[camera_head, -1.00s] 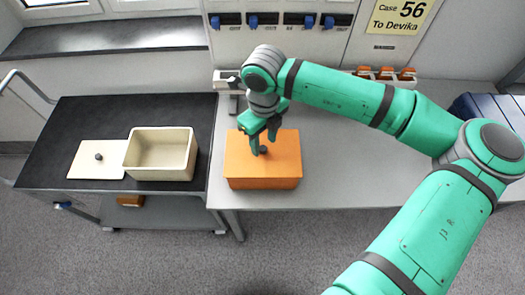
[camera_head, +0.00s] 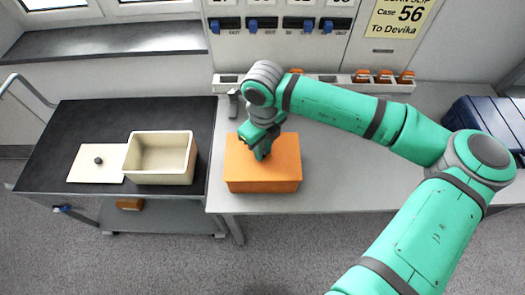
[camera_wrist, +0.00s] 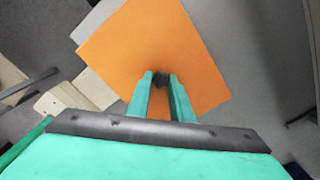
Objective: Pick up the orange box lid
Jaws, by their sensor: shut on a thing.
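The orange box (camera_head: 264,184) stands on the grey workbench near its left end, with its orange lid (camera_head: 285,148) on top. My gripper (camera_head: 262,152) is over the middle of the lid. In the wrist view the lid (camera_wrist: 200,50) fills the upper middle, and my gripper (camera_wrist: 160,82) is shut on the lid's dark knob (camera_wrist: 161,78). In the head view the fingers hide the knob. The lid appears to rest on the box; I see no gap between them.
On the dark cart (camera_head: 90,120) at left are an open cream box (camera_head: 160,180) and its cream lid (camera_head: 88,165). A rail with orange-handled items (camera_head: 384,77) runs along the bench's back. A dark blue case (camera_head: 490,125) is at right. The bench between is clear.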

